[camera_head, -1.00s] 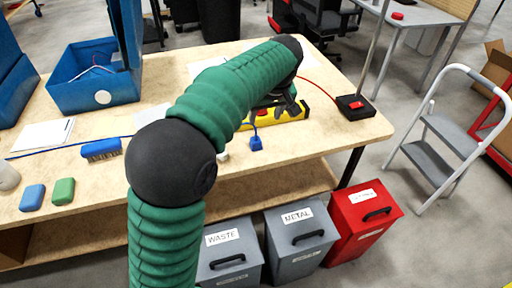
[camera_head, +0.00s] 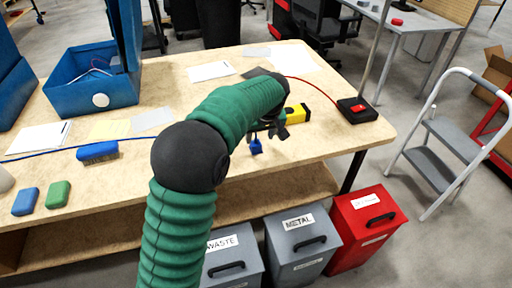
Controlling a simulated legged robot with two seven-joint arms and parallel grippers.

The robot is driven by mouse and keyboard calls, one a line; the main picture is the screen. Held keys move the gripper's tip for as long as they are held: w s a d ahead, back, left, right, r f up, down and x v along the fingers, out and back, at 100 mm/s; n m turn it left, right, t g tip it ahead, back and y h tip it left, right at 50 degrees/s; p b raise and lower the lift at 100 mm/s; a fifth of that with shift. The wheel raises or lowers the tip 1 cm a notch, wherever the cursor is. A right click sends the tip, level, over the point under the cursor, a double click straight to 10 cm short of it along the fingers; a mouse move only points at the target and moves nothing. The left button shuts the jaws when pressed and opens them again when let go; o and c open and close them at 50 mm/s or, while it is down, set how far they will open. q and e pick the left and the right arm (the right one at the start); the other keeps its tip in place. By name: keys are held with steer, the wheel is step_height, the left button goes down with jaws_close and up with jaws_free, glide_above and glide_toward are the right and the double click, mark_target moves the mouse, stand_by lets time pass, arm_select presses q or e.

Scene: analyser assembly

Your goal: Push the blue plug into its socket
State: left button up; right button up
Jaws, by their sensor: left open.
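The blue plug (camera_head: 256,146) stands on the wooden workbench near its front edge, right of the middle. My left gripper (camera_head: 268,132), on the green ribbed arm, is open just above and beside the plug, with dark fingers pointing down. I cannot tell whether a finger touches it. I cannot make out the plug's socket. My right gripper is not in view.
A black box with a red top (camera_head: 357,108) sits at the bench's right end, with a red cable running to it. A blue bin (camera_head: 95,90) stands behind.

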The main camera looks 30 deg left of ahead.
mark_target(256, 143)
arm_select(q)
steer(key=x, duration=0.1)
steer(key=b+x, duration=0.1)
steer(key=x, duration=0.1)
steer(key=b+x, duration=0.1)
steer(key=shift+s+a+f, duration=0.2)
steer(key=shift+s+f, duration=0.15)
steer(key=shift+f, duration=0.05)
steer(key=shift+w+a+f, duration=0.1)
steer(key=shift+w+f, duration=0.05)
steer(key=shift+f, duration=0.15)
steer(key=shift+r, duration=0.1)
steer(key=shift+c, duration=0.3)
jaws_close()
